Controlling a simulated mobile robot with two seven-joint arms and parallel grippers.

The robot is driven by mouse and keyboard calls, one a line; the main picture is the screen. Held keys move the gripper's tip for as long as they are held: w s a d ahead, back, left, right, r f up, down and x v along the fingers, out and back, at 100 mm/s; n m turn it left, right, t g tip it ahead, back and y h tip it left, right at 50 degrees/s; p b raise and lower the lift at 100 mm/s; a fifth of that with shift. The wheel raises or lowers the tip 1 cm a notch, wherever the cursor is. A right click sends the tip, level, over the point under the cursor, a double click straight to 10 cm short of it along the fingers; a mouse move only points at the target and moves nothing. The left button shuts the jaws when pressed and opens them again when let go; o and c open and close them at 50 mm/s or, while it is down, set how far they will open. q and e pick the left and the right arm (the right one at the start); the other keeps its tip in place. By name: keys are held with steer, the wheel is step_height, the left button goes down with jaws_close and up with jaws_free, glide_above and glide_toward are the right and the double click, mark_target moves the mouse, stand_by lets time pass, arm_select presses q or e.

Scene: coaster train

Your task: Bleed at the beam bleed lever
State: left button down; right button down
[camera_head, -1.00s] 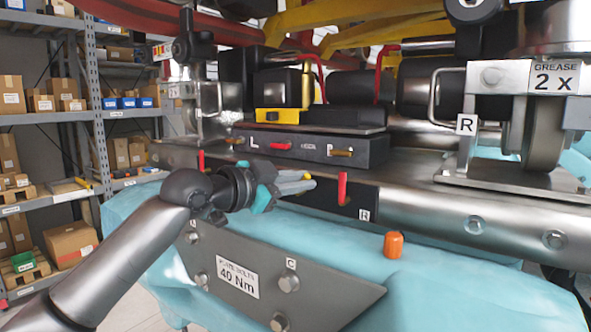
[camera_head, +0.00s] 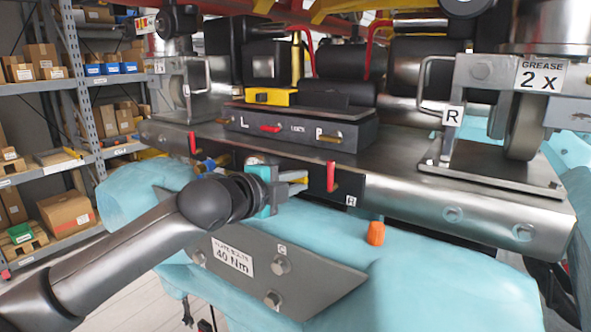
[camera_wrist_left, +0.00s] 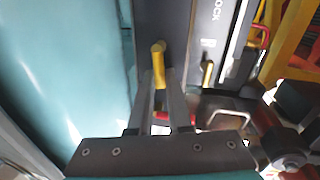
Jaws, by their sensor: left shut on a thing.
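My left gripper (camera_head: 300,183) reaches in from the left to the front face of the grey metal beam (camera_head: 400,190), beside a dark panel (camera_head: 318,174). In the left wrist view its two fingers (camera_wrist_left: 159,88) are close together, shut on a yellow lever (camera_wrist_left: 158,62). This lever stands out from the dark panel and looks to be the beam bleed lever. In the head view the gripper mostly hides it. A red handle (camera_head: 331,175) hangs on the panel just right of the gripper. My right gripper is not in view.
A dark block (camera_head: 290,130) on the beam carries a red handle (camera_head: 270,128) and brass levers. Another red handle (camera_head: 192,143) is at the beam's left end. An orange cap (camera_head: 376,233) sits on the teal body below. Shelves (camera_head: 75,90) stand at left.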

arm_select(q)
steer(key=shift+f+m+p, duration=0.2)
steer(key=shift+m+p, duration=0.1)
steer(key=shift+m, duration=0.2)
stand_by(0.3)
steer(key=c, duration=0.9)
jaws_free()
steer(key=shift+o, duration=0.2)
steer(key=shift+s, duration=0.1)
steer(key=b+v, duration=0.2)
steer(key=v, duration=1.3)
steer(key=shift+b, duration=0.4)
steer(key=shift+s+d, duration=0.1)
steer(key=shift+s, duration=0.05)
